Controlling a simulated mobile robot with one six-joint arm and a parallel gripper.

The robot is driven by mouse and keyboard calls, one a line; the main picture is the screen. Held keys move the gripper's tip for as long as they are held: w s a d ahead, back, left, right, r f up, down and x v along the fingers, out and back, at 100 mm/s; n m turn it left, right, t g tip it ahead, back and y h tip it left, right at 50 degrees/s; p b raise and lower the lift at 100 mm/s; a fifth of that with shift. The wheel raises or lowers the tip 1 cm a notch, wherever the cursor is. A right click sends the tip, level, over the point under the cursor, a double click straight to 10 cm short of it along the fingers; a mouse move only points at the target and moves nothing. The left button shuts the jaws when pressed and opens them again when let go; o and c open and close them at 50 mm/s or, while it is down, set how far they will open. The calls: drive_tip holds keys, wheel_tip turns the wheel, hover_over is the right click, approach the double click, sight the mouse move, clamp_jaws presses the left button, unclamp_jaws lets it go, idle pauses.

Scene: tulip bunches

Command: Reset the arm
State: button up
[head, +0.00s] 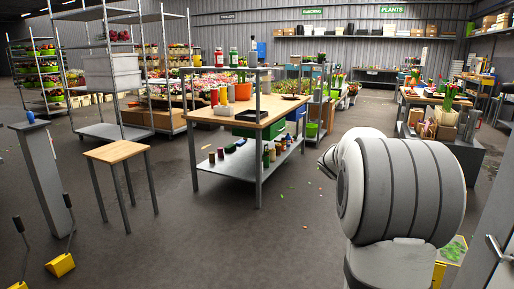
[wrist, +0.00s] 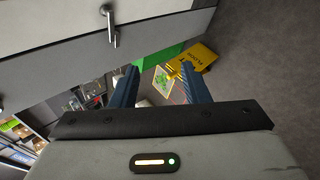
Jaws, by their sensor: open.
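My gripper (wrist: 160,87) shows in the wrist view with its two blue fingers spread apart. Nothing is between the fingers close to them. Beyond them, some way off, are a yellow floor sign (wrist: 200,58) and a green-patterned panel (wrist: 163,82). In the head view, a large grey and white part of my arm stands at the right front and hides the floor behind it. My gripper does not show in the head view.
A wooden-topped workbench (head: 240,117) with bottles and a tray stands in the middle. A small wooden table (head: 117,152) is left of it. A grey cabinet with a handle (head: 497,248) is close at the right. Open floor (head: 270,240) lies in front.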

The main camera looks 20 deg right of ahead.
drive_tip(key=s+a+r+n+t+y+p, duration=0.1)
drive_tip(key=s+a+r+t+y+p, duration=0.1)
drive_tip(key=a, duration=0.9)
drive_tip(key=s+a+r+n+t+y+p, duration=0.1)
drive_tip(key=s+a+r+y+p, duration=0.3)
drive_tip(key=a+p, duration=0.5)
drive_tip(key=s+a+r+n+t+y+p, duration=0.1)
drive_tip(key=s+a+r+p, duration=0.4)
drive_tip(key=a, duration=0.9)
drive_tip(key=shift+s+a+n+t+y, duration=0.3)
drive_tip(key=shift+s+n+t+y, duration=0.1)
drive_tip(key=shift+s+t+y, duration=0.55)
drive_tip(key=shift+c, duration=0.6)
drive_tip(key=shift+d, duration=0.1)
